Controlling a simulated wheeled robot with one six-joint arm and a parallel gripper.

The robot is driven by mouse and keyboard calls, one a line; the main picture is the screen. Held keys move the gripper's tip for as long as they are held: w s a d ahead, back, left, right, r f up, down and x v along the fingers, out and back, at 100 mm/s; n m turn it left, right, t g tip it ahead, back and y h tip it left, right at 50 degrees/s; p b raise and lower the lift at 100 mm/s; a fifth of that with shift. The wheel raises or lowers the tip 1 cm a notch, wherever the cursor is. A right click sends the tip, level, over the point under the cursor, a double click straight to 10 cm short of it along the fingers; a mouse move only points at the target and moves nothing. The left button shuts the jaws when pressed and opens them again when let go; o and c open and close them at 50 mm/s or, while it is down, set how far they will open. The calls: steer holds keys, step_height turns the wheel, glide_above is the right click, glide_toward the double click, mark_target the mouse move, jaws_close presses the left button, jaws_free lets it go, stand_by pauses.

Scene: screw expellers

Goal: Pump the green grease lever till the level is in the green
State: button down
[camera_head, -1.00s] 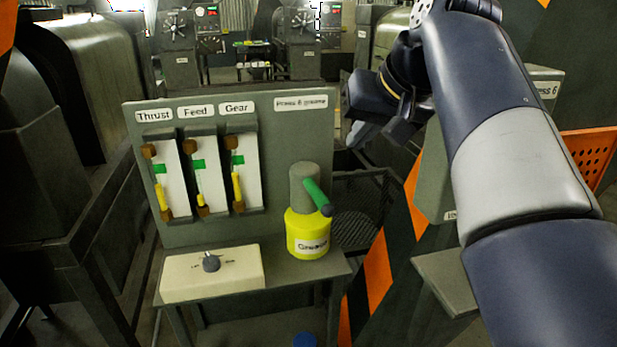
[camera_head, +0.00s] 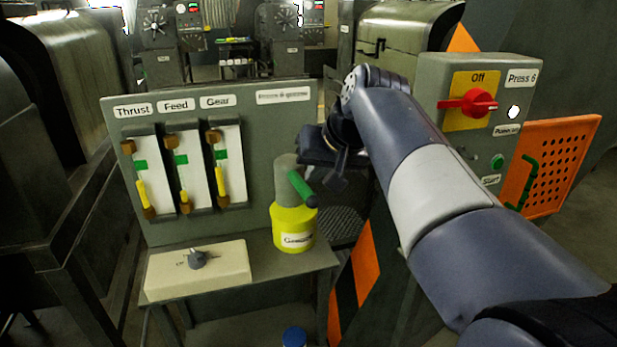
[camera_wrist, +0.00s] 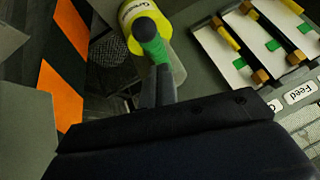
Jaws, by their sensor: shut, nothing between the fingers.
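The green grease lever (camera_head: 301,186) slants down to a dark knob from the grey pump head (camera_head: 285,175) on the yellow grease pot (camera_head: 291,238). My gripper (camera_head: 334,182) is shut and empty, just right of the lever. In the wrist view, its fingertips (camera_wrist: 157,80) are close to the green lever (camera_wrist: 153,44); I cannot tell whether they touch. The Thrust gauge (camera_head: 152,190), Feed gauge (camera_head: 195,185) and Gear gauge (camera_head: 231,180) each show a yellow level below a green mark; Feed is lowest, Gear nearest its mark.
A cream box (camera_head: 225,275) with a grey selector knob (camera_head: 197,259) sits on the bench left of the pot. The Press 6 panel (camera_head: 440,90), with a red switch (camera_head: 475,102), stands right behind my arm. A dark mesh basket (camera_head: 342,225) is behind the pot.

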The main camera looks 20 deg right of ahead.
steer(key=shift+s+a+f, duration=0.1)
steer(key=shift+a+f, duration=0.1)
steer(key=shift+f, duration=0.45)
